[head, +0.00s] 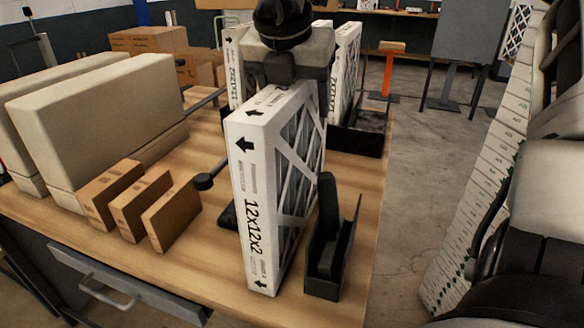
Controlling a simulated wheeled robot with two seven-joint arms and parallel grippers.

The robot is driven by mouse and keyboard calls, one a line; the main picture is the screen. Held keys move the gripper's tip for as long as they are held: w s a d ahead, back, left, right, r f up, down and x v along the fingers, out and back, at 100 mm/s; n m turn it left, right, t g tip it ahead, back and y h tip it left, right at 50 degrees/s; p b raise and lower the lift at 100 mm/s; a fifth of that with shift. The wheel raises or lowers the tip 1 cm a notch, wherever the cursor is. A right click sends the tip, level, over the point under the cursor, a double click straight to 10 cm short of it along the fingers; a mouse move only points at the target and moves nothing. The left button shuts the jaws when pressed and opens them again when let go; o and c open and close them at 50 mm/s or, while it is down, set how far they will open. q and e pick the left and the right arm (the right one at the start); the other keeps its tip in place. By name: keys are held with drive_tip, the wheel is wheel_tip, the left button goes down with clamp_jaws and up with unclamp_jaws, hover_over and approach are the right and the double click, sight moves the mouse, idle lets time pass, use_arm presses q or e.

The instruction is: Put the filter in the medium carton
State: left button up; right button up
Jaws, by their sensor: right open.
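A white filter (257,189) printed 12x12x2, with lattice over its pleats, stands upright on the table. My right gripper (282,78) comes down from the top over this filter's upper edge. It is open; its fingertips are partly hidden, and I cannot tell whether they touch the filter. Other white filters stand behind, one at the back left (231,70) and one at the back right (347,65). Three brown cartons (172,210) stand in a row left of the front filter. I cannot tell which carton is the medium one. My left gripper is not in view.
Black holders stand at the front filter's right (324,283) and farther back (357,140). Two large beige boxes (95,125) fill the table's left. The wooden table (215,275) has bare room at its front. A white lined panel (490,170) is at the right.

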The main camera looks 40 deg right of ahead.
clamp_jaws()
idle(0.3)
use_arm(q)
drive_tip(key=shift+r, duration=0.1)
